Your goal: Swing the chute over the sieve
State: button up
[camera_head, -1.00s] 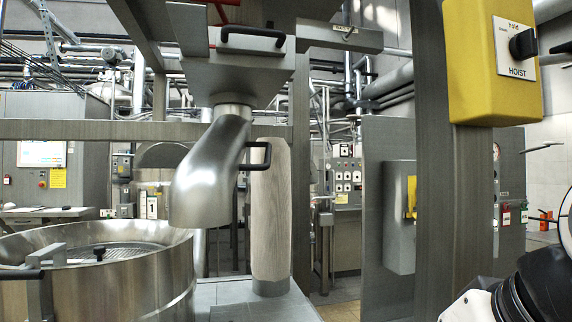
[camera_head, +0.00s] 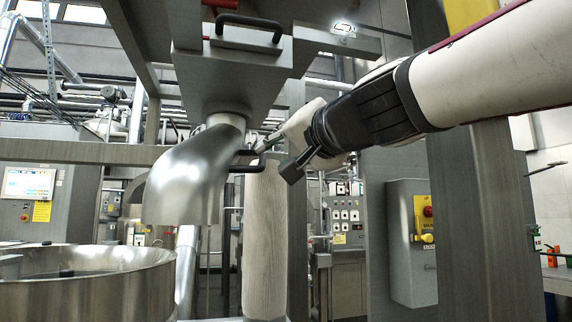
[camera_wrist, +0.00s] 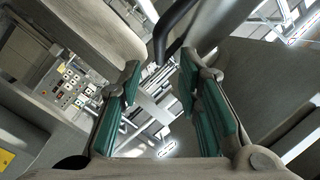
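The chute (camera_head: 185,183) is a curved, brushed-metal spout under a grey hopper, with its mouth pointing down to the left. Its mouth hangs near and above the right rim of the round metal sieve (camera_head: 110,283) at the lower left. A black handle (camera_head: 246,168) sticks out from the chute's right side. My gripper (camera_head: 270,147) is beside this handle, reaching in from the right. In the wrist view, the teal-padded fingers (camera_wrist: 160,82) are apart with nothing between the pads. A black bar (camera_wrist: 171,27), likely the handle, shows near the fingertips; contact cannot be told.
The hopper (camera_head: 232,75) with its own black handle hangs above my gripper. A pale column (camera_head: 265,240) stands below the chute handle. Grey frame posts (camera_head: 485,215) and a box with a red button (camera_head: 412,245) are at the right.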

aim_at(265, 159)
jog(key=p+x, duration=0.1)
jog(key=x, duration=0.6)
jog(key=shift+w+a+p, duration=0.2)
jog(key=shift+w+p, duration=0.1)
jog(key=shift+w, duration=0.05)
grip_shut()
